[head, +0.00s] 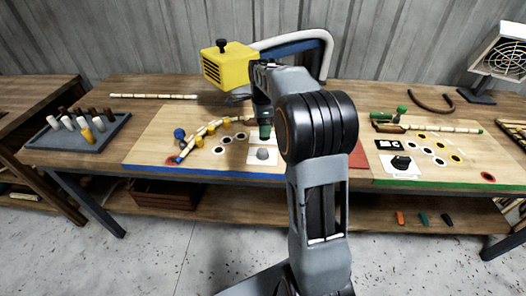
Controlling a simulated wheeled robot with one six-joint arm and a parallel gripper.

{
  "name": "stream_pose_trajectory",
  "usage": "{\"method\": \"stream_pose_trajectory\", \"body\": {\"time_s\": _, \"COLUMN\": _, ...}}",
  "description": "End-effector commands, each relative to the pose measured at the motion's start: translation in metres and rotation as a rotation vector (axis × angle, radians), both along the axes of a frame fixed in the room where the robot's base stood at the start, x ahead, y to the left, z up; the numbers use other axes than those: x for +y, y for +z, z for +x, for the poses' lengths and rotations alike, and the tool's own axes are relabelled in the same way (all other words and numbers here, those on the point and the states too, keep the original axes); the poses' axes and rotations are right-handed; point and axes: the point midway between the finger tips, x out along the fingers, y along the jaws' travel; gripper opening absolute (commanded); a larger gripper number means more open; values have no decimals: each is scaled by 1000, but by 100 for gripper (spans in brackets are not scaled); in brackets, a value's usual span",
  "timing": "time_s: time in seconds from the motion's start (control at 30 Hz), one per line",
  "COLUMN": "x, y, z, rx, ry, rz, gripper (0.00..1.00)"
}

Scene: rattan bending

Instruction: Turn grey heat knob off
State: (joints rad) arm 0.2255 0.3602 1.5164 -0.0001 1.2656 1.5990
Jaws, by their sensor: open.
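The grey heat knob (263,154) is a small rounded knob on a white plate (256,165), on the left pale board of the workbench. A black knob (401,163) sits on another white plate on the right board.
A grey tray of pegs (78,138) stands at left.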

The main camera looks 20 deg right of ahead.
Motion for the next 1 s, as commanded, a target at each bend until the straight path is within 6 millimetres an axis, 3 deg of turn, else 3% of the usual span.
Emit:
{"method": "stream_pose_trajectory", "body": {"time_s": 0.5, "x": 0, "y": -94, "z": -1, "rx": 2, "ry": 1, "rz": 1, "gripper": 67}}
{"method": "stream_pose_trajectory", "body": {"time_s": 0.7, "x": 0, "y": -114, "z": -1, "rx": 2, "ry": 2, "rz": 1, "gripper": 67}}
{"method": "stream_pose_trajectory", "body": {"time_s": 1.0, "x": 0, "y": -121, "z": -1, "rx": 0, "ry": 2, "rz": 0, "gripper": 67}}
